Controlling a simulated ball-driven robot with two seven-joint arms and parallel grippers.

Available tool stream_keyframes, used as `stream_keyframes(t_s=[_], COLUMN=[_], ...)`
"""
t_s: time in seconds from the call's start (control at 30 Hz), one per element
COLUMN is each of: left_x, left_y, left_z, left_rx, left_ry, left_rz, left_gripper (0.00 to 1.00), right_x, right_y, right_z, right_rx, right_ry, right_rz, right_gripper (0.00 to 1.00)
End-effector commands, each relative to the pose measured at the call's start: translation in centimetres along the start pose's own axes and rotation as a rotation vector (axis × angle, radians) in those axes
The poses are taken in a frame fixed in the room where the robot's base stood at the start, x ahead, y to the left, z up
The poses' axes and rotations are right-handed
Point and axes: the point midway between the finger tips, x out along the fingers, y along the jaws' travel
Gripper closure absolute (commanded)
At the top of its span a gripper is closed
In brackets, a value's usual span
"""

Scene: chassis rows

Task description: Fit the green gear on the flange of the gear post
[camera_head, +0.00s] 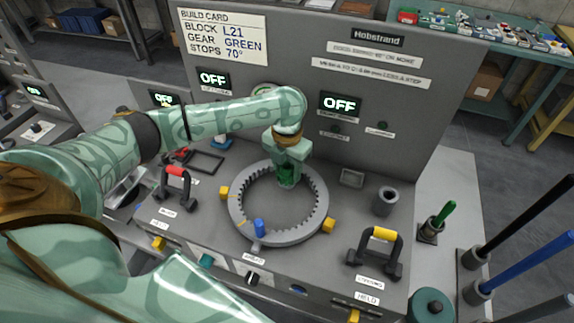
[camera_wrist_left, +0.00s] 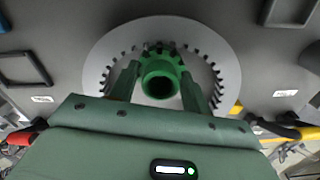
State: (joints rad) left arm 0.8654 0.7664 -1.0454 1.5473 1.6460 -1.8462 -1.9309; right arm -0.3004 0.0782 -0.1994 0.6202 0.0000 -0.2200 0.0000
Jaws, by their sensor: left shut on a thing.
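My left gripper (camera_head: 288,178) is shut on the green gear (camera_head: 287,174), which shows only in part between the fingers in the head view. The wrist view shows the gear's round, hollow green hub (camera_wrist_left: 160,80) between the two fingers, with dark teeth beyond it. The gear is at the far inner side of a grey ring with inward teeth (camera_head: 235,208). I cannot tell whether it touches the ring. I cannot make out the gear post or its flange; the gear and gripper may hide them. My right gripper is not in view.
The build card (camera_head: 223,36) reads BLOCK L21, GEAR GREEN, STOPS 70°. A yellow-gripped handle (camera_head: 383,235) and grey cup (camera_head: 386,201) stand at right, a red-gripped handle (camera_head: 177,172) at left.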

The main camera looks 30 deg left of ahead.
Motion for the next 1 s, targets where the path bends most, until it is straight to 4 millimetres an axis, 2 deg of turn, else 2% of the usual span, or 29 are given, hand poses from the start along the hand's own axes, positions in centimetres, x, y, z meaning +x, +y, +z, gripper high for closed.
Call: stream_keyframes(t_s=[0.53, 0.87, 0.9, 0.97, 1.0], left_x=[1.7, 1.9, 1.9, 1.9, 1.9], left_y=[0.0, 0.0, 0.0, 0.0, 0.0], left_z=[0.0, 0.0, 0.0, 0.0, 0.0], left_rx=[0.001, 0.001, 0.001, 0.001, 0.001], left_ry=[0.000, 0.000, 0.001, 0.001, 0.001], left_rz=[0.000, 0.000, 0.000, 0.000, 0.000], left_gripper=[0.83, 0.83, 0.45, 0.28, 0.27], right_x=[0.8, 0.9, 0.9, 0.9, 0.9], right_y=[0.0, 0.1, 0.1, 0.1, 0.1], right_z=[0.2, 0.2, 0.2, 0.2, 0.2], right_rx=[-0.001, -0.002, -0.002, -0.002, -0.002], right_ry=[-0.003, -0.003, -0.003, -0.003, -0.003], right_rz=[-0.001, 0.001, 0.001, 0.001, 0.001], right_gripper=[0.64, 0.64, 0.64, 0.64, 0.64])
